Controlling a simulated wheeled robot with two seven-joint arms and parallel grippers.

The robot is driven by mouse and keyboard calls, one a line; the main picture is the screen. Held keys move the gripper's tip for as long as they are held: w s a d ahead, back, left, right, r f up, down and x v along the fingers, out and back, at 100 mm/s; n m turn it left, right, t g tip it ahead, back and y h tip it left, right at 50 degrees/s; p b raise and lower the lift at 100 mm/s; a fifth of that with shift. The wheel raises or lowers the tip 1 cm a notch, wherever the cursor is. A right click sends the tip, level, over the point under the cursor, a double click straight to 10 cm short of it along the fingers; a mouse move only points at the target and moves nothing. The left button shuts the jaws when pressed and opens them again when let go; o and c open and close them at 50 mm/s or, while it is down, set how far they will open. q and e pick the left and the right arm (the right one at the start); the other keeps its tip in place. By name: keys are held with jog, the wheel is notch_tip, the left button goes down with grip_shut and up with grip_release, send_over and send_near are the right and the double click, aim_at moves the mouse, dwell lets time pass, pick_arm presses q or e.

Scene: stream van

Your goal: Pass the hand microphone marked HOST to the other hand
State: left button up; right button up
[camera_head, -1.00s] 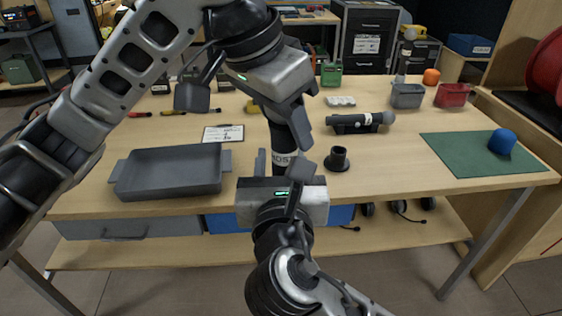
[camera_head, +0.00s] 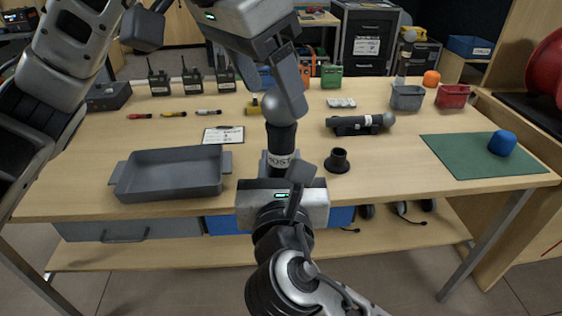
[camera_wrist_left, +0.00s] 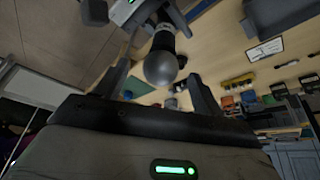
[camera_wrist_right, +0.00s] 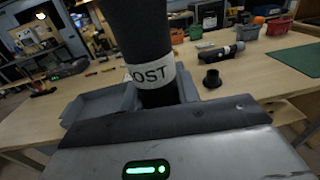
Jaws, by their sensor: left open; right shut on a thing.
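The HOST microphone (camera_head: 281,138) is black with a grey ball head and a white HOST band. It stands upright, head up, above the front of the table. My right gripper (camera_head: 283,172) is shut on its lower handle, below the band. The band also shows close up in the right wrist view (camera_wrist_right: 150,74). My left gripper (camera_head: 222,75) is open above the microphone, with one finger close to the ball head in the head view. In the left wrist view the ball head (camera_wrist_left: 160,68) shows between the two spread fingers.
A grey tray (camera_head: 170,190) lies left of the microphone. A round black holder (camera_head: 338,160) stands to its right. Another microphone (camera_head: 360,122) lies in a cradle behind. A green mat (camera_head: 460,155) lies right.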

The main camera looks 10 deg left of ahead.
pick_arm(q)
jog(key=v, duration=0.5)
jog(key=w+a+f+n+t+h, duration=0.1)
jog(key=w+a+n+t, duration=0.1)
jog(key=w+a, duration=0.3)
jog(key=w+f+n+t, duration=0.15)
jog(key=w+f, duration=0.25)
jog(key=f, duration=0.8)
jog(key=w+f+n+t, duration=0.15)
jog(key=w+f, duration=0.25)
jog(key=f, duration=0.8)
jog(key=s+d+f+t, duration=0.1)
jog(key=s+d+f, duration=0.1)
jog(key=s+f, duration=0.45)
jog(key=s+d+f+t, duration=0.1)
jog(key=s+f, duration=0.2)
jog(key=f, duration=0.6)
jog(key=s+f, duration=0.6)
jog(key=s, duration=0.6)
jog(key=shift+a+f+n+y, duration=0.2)
jog(key=shift+a+n+y, duration=0.2)
jog(key=shift+a, duration=0.05)
